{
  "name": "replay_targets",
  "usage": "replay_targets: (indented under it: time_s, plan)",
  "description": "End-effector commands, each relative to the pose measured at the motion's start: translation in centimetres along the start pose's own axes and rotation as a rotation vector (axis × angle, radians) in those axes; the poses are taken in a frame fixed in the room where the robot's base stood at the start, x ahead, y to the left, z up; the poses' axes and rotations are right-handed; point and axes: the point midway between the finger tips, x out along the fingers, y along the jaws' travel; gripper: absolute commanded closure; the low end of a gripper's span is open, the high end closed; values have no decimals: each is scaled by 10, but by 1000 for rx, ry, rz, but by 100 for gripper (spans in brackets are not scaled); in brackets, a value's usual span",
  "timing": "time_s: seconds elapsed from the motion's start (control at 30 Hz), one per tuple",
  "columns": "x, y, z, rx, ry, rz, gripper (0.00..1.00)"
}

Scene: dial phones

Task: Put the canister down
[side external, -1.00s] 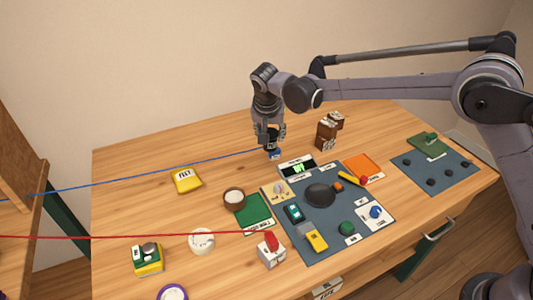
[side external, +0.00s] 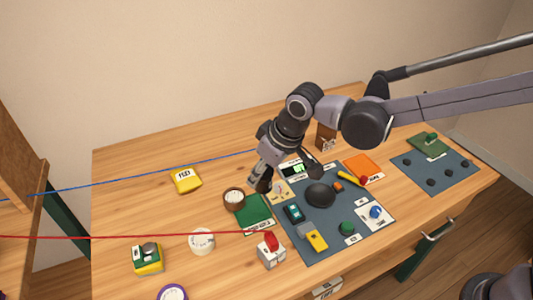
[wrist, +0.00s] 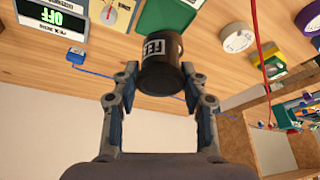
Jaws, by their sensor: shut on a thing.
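The canister (side external: 234,199) is dark brown and round with a pale top. It is at the back left corner of the green mat (side external: 254,214) in the side view. In the wrist view the canister (wrist: 161,66) is between my fingertips and shows a white label with dark letters. My gripper (side external: 258,180) reaches in from the right, tilted low. In the wrist view my gripper (wrist: 160,80) is shut on the canister from both sides. I cannot tell whether its base touches the table.
A blue-grey panel (side external: 290,240) with several devices lies to the right, with a display box (side external: 297,170) behind. A yellow block (side external: 186,180) and a white roll (side external: 201,241) are to the left. Blue and red cables cross the table. Bare wood lies left of the canister.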

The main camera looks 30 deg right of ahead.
Motion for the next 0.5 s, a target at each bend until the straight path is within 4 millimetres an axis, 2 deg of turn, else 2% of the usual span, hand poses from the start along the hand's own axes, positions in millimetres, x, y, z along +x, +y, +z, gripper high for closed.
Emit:
replay_targets:
  time_s: [0.03, 0.2, 0.33, 0.5]
  plan:
    - [-4, -16, 10, -81, 0, -35, 82]
    - [-16, -54, 36, -314, 0, -132, 82]
    - [-22, -72, 51, -429, 0, -179, 82]
    - [-21, -87, 59, -494, -1, -205, 82]
